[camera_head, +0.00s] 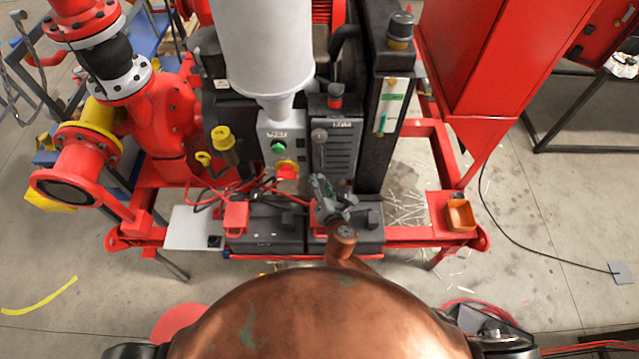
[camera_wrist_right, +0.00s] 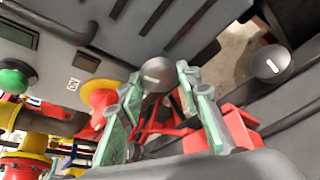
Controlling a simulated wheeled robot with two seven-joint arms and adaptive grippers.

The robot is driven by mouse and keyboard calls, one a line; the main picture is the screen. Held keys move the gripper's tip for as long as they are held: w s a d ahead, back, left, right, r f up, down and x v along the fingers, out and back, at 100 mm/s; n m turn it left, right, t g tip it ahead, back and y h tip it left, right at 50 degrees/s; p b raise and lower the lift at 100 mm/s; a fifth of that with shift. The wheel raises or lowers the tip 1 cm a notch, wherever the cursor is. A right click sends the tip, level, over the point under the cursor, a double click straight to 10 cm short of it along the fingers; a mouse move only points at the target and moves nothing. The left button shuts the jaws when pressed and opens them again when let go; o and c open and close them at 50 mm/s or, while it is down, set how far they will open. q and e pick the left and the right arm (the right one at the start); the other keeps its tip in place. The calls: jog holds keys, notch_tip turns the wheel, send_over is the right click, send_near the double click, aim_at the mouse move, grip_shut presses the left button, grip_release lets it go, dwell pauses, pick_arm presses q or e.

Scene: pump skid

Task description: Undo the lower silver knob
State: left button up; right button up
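My right gripper (camera_head: 335,190) is in front of the lower part of the grey vented box (camera_head: 343,150) in the head view. In the right wrist view, its green fingers (camera_wrist_right: 160,90) are spread, with a round silver knob (camera_wrist_right: 158,75) between their tips. I cannot tell whether the fingers touch it. A second silver knob (camera_wrist_right: 271,64) with a white mark is to the right, outside the fingers. In the head view, one silver knob (camera_head: 320,135) shows on the box's upper left; the gripper hides the area below. My left gripper is not in view.
Left of the box are a green button (camera_head: 278,147) and a red-yellow stop button (camera_head: 287,168). Black battery-like boxes (camera_head: 275,238) with red caps and cables lie below. A black column (camera_head: 375,140) stands to the right. An orange bin (camera_head: 460,214) sits on the red frame.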

jog(key=c, duration=0.6)
jog(key=shift+o, duration=0.2)
jog(key=shift+f+m+y+b, duration=0.3)
jog(key=shift+m+b, duration=0.1)
jog(key=shift+b, duration=0.2)
jog(key=shift+r, duration=0.2)
jog(key=o, duration=1.2)
jog(key=shift+c, duration=0.2)
